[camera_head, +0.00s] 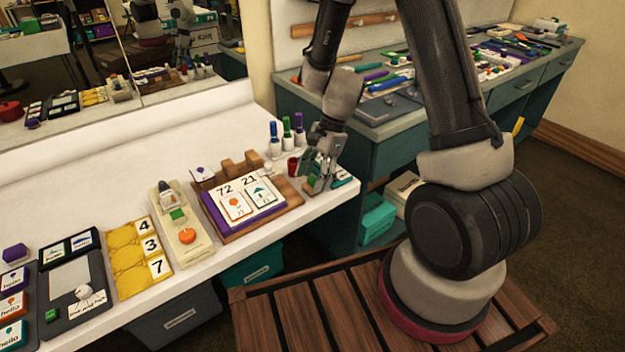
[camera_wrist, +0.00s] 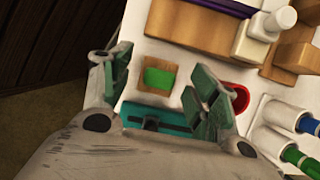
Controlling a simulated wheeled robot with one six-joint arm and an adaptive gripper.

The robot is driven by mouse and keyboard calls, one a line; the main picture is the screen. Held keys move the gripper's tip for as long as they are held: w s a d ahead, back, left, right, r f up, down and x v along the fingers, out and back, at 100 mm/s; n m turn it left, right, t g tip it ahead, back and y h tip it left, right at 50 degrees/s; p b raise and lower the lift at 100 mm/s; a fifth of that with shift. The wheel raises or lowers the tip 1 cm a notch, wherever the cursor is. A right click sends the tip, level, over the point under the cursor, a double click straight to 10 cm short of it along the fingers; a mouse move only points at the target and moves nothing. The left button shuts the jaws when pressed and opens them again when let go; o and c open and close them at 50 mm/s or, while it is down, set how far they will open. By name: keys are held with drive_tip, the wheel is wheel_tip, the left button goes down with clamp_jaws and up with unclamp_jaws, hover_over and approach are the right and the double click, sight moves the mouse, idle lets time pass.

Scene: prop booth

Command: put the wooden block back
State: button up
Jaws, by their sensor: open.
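My gripper (camera_head: 316,176) is low over the right end of the white counter, with its fingers apart. In the wrist view, a small wooden block with a green patch on top (camera_wrist: 160,76) lies between the two open fingers of my gripper (camera_wrist: 157,79). I see gaps beside the block, and the fingers do not look closed on it. In the head view the fingers mostly hide this block.
A red cup (camera_head: 292,166) stands close beside my gripper, also in the wrist view (camera_wrist: 239,98). Bottles with blue, green and purple caps (camera_head: 287,137) stand behind it. The tray holds a purple board with cards (camera_head: 222,210). The counter edge is near my gripper.

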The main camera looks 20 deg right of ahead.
drive_tip(key=s+d+r+n+t+h, duration=0.1)
drive_tip(key=s+d+r+n, duration=0.15)
drive_tip(key=r, duration=0.45)
drive_tip(key=s+d+r+n, duration=0.1)
drive_tip(key=d+r+n, duration=0.15)
drive_tip(key=r, duration=0.55)
drive_tip(key=s+d+r+n+t+h, duration=0.1)
drive_tip(key=s+d+r, duration=0.15)
drive_tip(key=r, duration=0.45)
drive_tip(key=s+d+r+n+t+h, duration=0.1)
drive_tip(key=s+d+r+n+t, duration=0.1)
drive_tip(key=s, duration=0.4)
drive_tip(key=s+d+r+n+t+h, duration=0.1)
drive_tip(key=s+d+r+n, duration=0.4)
drive_tip(key=s+n, duration=0.1)
drive_tip(key=shift+s+t, duration=0.4)
drive_tip(key=shift+s, duration=0.15)
